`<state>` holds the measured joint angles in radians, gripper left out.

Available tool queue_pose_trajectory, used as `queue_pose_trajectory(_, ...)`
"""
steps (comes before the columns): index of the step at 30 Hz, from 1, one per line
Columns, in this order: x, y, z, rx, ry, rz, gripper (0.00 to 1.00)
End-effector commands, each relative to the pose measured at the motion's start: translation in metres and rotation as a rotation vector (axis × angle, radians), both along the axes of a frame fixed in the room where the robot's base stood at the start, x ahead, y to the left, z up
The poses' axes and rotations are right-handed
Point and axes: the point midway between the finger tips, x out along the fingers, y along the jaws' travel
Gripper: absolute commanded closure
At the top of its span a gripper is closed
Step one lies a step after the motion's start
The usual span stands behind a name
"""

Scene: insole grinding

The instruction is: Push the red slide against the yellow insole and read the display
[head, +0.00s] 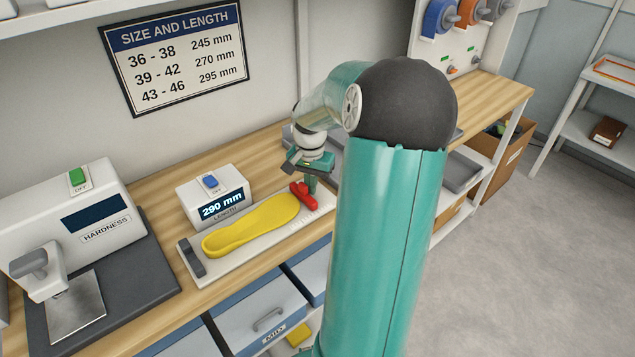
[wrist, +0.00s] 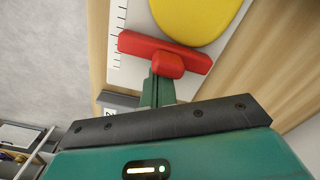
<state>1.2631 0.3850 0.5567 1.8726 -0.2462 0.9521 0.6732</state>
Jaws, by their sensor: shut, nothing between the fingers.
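The yellow insole (head: 250,225) lies flat on the white measuring board (head: 215,272), its left end close to the dark stop (head: 191,257). The red slide (head: 302,195) is at the insole's right end. In the wrist view the red slide (wrist: 140,45) appears to meet the edge of the yellow insole (wrist: 195,14), with no clear gap. My gripper (head: 311,184) is shut and empty, behind the slide on the side away from the insole. In the wrist view its fingers (wrist: 158,88) appear to touch the slide's knob. The length display (head: 222,205) reads 290 mm.
The hardness tester (head: 75,225) stands on the bench at left. A size chart (head: 178,55) on the wall lists 245, 270 and 295 mm. Drawers (head: 262,318) are below the bench front. My arm hides part of the bench at right.

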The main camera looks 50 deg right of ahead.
Motion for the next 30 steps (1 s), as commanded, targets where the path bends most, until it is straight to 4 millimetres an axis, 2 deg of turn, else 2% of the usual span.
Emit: queue_pose_trajectory(30,0.003,0.014,0.000,-0.001,0.000,0.000,1.00)
